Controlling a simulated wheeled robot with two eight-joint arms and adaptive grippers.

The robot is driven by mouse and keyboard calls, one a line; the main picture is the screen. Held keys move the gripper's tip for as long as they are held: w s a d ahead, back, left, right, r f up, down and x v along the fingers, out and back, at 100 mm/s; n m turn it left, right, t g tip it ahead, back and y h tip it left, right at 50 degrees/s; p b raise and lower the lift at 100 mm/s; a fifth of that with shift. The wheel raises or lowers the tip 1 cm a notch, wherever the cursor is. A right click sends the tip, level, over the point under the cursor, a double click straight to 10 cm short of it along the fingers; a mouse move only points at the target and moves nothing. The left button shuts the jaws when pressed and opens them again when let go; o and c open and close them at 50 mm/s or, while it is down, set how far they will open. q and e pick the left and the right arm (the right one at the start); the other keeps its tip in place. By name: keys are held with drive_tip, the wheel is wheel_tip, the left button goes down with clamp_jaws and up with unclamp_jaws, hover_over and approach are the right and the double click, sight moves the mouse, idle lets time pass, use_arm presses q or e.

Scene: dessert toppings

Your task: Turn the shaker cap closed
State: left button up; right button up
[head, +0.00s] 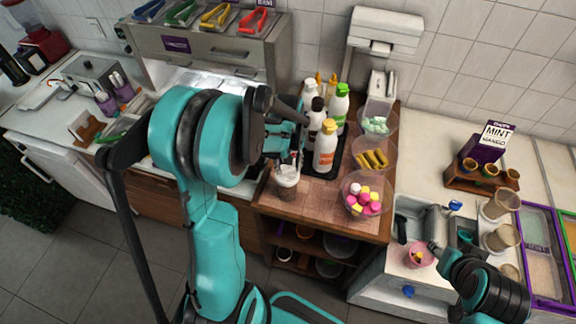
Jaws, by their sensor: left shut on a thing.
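The shaker (287,189), a clear jar with brown contents and a whitish cap (287,174), stands at the front left of the wooden counter. My left gripper (294,160) comes down over it from above and is shut at the cap. My left arm and the gripper body hide part of the fingers, so the exact grip and how far the cap is turned cannot be made out.
Several bottles (326,146) stand on a dark tray just behind and right of the shaker. Bowls of mint pieces (375,124), yellow sticks (371,160) and pink-and-yellow sweets (364,194) line the counter's right side. Bare wood (318,205) lies right of the shaker.

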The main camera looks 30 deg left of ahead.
use_arm(q)
drive_tip(key=shift+m, duration=0.6)
idle(0.8)
drive_tip(key=o, duration=1.2)
wheel_tip(320, 180, up, 12)
